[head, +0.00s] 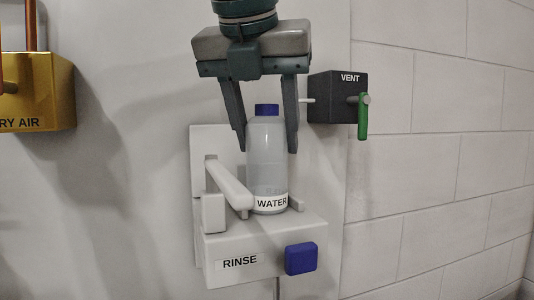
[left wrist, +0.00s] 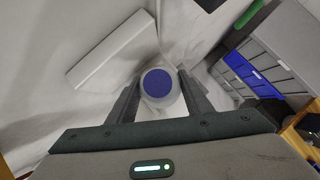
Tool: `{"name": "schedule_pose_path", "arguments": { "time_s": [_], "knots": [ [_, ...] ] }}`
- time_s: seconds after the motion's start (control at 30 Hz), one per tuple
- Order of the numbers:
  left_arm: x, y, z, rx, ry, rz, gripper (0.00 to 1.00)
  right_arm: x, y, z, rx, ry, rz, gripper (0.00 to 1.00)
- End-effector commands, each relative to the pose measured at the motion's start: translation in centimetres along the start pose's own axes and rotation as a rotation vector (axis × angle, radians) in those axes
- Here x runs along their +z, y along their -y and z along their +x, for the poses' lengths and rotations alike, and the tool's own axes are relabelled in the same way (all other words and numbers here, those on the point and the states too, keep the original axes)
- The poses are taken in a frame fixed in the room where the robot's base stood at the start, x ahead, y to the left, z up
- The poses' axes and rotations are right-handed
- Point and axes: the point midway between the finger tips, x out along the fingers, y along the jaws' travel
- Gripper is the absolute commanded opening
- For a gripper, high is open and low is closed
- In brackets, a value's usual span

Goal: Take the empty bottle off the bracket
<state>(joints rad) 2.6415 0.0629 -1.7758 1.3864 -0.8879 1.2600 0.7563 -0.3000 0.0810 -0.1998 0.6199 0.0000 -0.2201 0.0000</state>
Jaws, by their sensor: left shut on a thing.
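The bottle (head: 267,165) is clear grey with a blue cap and a WATER label low on its side. It stands upright on the white bracket (head: 228,187), behind a slanted white bar. My left gripper (head: 268,150) comes down from above, shut on the bottle with one finger on each side of its upper body. In the left wrist view the bottle (left wrist: 161,103) shows from above, its round blue cap between the two fingers of my left gripper (left wrist: 158,95). My right gripper is not in view.
Below the bottle is a white block (head: 262,238) marked RINSE with a blue knob (head: 301,259). A dark VENT box (head: 333,97) with a green lever (head: 363,118) is close on the right. A yellow box (head: 45,95) hangs at the far left. The wall between is clear.

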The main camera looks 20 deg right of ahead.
Motion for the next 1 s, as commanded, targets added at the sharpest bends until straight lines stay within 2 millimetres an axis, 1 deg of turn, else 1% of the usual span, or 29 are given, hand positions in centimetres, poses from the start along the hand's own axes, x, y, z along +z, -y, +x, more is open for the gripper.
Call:
{"name": "schedule_pose_path", "arguments": {
  "time_s": [0.17, 0.33, 0.47, 0.6, 0.83, 1.0],
  "knots": [
    [0.1, 0.0, -0.1, 0.000, 0.000, 0.000, 0.24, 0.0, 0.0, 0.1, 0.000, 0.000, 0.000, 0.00],
    [0.6, 0.1, -0.8, -0.001, 0.002, 0.000, 0.24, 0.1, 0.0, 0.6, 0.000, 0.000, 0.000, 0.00],
    [1.2, 0.1, -1.7, -0.001, 0.001, -0.001, 0.24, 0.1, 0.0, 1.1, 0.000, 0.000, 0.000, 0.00],
    [2.1, 0.1, -3.2, -0.001, 0.002, -0.001, 0.24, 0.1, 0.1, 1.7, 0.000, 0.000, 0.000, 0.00],
    [1.8, 4.5, -6.7, -0.001, 0.002, 0.002, 0.24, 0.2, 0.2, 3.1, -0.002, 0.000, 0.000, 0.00],
    [1.8, 7.4, -9.2, -0.001, 0.002, 0.002, 0.24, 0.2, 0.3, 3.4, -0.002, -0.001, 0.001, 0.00]
  ]
}}
